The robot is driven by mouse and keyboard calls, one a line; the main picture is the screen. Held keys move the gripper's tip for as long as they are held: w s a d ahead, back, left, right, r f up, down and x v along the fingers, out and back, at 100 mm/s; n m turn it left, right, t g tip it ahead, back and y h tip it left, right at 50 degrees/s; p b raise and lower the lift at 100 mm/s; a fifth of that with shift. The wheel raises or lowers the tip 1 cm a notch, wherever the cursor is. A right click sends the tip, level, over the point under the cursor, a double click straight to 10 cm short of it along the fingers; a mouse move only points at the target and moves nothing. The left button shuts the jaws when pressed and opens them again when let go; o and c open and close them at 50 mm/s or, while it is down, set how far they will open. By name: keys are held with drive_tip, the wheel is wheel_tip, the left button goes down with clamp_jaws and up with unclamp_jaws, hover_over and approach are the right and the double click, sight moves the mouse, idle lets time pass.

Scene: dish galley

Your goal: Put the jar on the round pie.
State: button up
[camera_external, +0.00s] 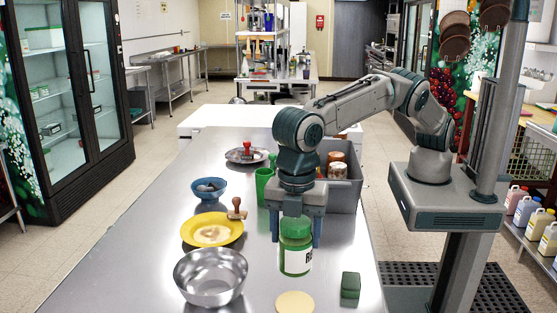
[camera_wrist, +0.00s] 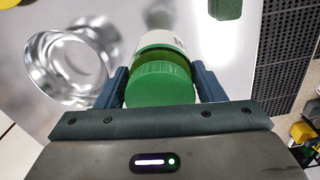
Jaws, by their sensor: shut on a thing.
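The jar (camera_external: 295,257) has a green lid, a green body and a pale label with dark letters. My gripper (camera_external: 296,229) is shut on the jar, one blue finger on each side, and holds it upright. The jar's green lid (camera_wrist: 158,84) also shows between the fingers in the wrist view. The jar appears to be a little above the table. The round pie (camera_external: 295,303) is a flat, pale yellow disc on the table, nearer the external camera than the jar. I cannot make out the pie in the wrist view.
A metal bowl (camera_external: 211,277) stands left of the jar, and a green block (camera_external: 350,285) lies right of the pie. Behind are a yellow plate (camera_external: 199,240), a stamp (camera_external: 237,209), a blue bowl (camera_external: 209,188), a green cup (camera_external: 263,183) and a grey bin (camera_external: 345,193) with jars.

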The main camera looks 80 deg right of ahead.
sight(297, 258)
drive_tip(key=shift+s+a+f, duration=0.25)
drive_tip(key=shift+a+f, duration=0.3)
drive_tip(key=shift+a, duration=0.3)
drive_tip(key=shift+f+p, duration=0.7)
drive_tip(key=shift+f, duration=1.2)
drive_tip(key=shift+f, duration=0.15)
drive_tip(key=o, duration=1.3)
drive_tip(key=shift+d, duration=0.1)
drive_tip(key=shift+c, duration=0.2)
wheel_tip(297, 258, up, 11)
drive_tip(key=shift+f, duration=0.1)
drive_tip(key=shift+r, duration=0.7)
